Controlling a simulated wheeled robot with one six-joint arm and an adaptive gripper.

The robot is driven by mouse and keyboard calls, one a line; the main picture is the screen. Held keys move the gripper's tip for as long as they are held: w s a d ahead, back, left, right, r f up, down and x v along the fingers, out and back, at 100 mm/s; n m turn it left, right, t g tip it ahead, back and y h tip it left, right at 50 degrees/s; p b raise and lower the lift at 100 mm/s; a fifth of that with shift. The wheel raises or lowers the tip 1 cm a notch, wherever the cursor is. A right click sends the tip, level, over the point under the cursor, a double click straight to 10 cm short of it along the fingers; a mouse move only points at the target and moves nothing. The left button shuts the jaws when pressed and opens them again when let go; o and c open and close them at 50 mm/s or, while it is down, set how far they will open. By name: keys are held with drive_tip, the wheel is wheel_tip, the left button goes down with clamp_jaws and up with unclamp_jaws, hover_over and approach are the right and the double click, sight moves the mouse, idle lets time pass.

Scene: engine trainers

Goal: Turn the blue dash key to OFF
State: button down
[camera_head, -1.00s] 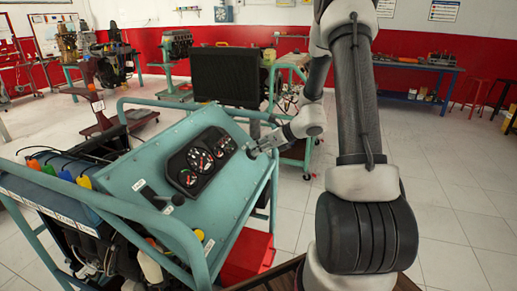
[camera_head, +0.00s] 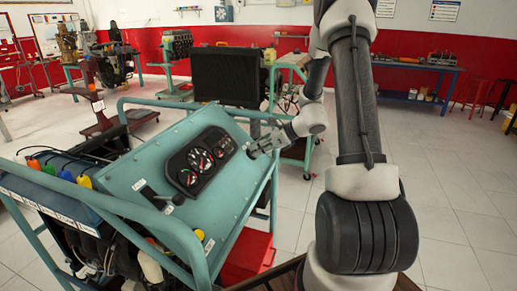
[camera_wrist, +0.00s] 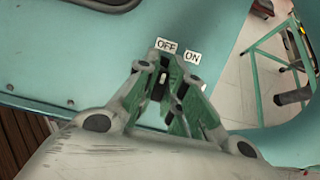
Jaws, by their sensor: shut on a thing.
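My gripper (camera_head: 254,151) reaches the right end of the teal dash panel (camera_head: 222,190), beside the black gauge cluster (camera_head: 201,160). In the wrist view my gripper (camera_wrist: 166,92) is shut on the dash key, with its fingertips close to the panel face. The key is hidden between the fingers, so its blue colour and exact angle cannot be told. A white OFF label (camera_wrist: 166,45) is just beyond the fingertips. A white ON label (camera_wrist: 193,57) sits to its right.
The panel's teal tube frame (camera_head: 196,252) runs along the near side. A red box (camera_head: 247,256) is below the panel. A radiator (camera_head: 226,76) stands behind. The tiled floor to the right is open.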

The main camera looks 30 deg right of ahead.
drive_tip(key=shift+a+f, duration=0.1)
drive_tip(key=c, duration=1.5)
unclamp_jaws()
drive_tip(key=v, duration=1.1)
drive_tip(key=shift+s+d+r, duration=0.15)
drive_tip(key=shift+d+r, duration=0.1)
drive_tip(key=shift+r, duration=0.05)
